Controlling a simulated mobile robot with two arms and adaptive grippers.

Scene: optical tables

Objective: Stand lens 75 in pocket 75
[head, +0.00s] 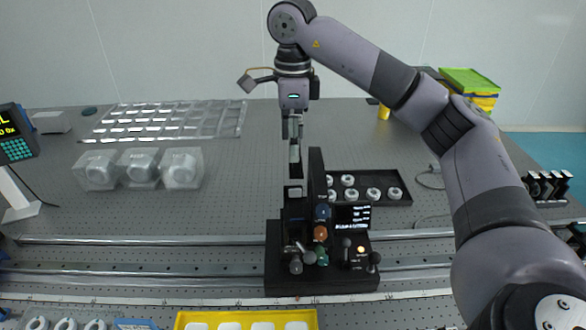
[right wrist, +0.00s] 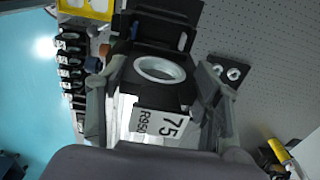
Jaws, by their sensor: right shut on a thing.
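My right gripper (head: 293,133) points down above a black device (head: 320,280) with an upright plate and coloured knobs. In the right wrist view the gripper (right wrist: 155,105) is shut on a pale piece labelled 75 (right wrist: 160,125), with its two fingers at the sides. A white ring (right wrist: 160,69) in a black surround shows just beyond the label. Whether the ring belongs to the held piece, and whether the held piece touches the device, I cannot tell. No pocket marked 75 can be read. My left gripper is not in view.
A black tray (head: 408,201) with several pale ring-shaped parts lies right of the device. Clear cases (head: 140,168) stand to the left. A yellow tray (head: 183,321) is at the front. Rails (head: 150,239) cross the table. The back middle of the table is mostly clear.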

